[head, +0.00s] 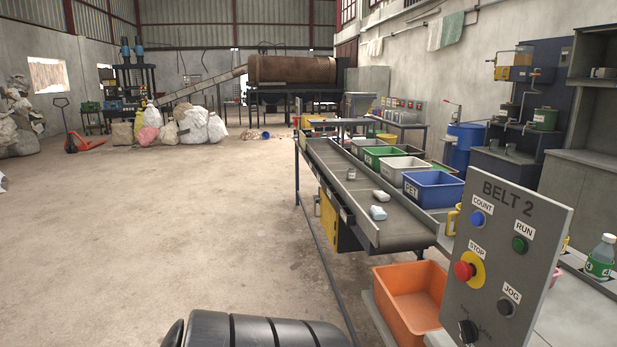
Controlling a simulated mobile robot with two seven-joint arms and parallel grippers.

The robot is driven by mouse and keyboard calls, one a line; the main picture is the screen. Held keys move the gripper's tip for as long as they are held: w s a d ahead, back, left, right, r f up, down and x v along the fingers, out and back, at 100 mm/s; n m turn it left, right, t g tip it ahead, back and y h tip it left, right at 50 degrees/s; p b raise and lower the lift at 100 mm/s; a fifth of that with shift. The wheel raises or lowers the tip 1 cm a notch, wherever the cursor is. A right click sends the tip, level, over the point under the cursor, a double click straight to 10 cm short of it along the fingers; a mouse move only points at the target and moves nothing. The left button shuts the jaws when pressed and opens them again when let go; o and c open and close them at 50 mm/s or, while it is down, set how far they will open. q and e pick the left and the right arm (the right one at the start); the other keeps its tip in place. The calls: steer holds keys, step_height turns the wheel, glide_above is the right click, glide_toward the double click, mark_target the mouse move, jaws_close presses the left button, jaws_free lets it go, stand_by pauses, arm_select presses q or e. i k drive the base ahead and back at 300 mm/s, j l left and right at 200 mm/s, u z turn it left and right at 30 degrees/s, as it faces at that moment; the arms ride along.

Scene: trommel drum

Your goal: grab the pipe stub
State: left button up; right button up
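I cannot make out a pipe stub for certain in the head view. Neither of my grippers is in view. A black ribbed rounded shape fills the bottom edge; I cannot tell what it is.
The BELT 2 panel (502,262) stands close at right, beside an orange bin (407,297). A blue bin (433,187) and other bins line the belt. A labelled bottle (601,257) stands far right. Open concrete floor (160,230) lies left; sacks and a rusty drum (292,69) are behind.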

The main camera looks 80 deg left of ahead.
mark_target(350, 172)
steer(key=u, duration=2.3)
steer(key=i+j+u, duration=0.1)
steer(key=i+u, duration=0.35)
steer(key=i, duration=2.05)
steer(key=i+j+z, duration=0.1)
steer(key=i+z, duration=0.35)
steer(key=i+j+z, duration=0.25)
steer(key=i+z, duration=0.2)
steer(key=i+j+z, duration=0.4)
steer(key=k, duration=0.05)
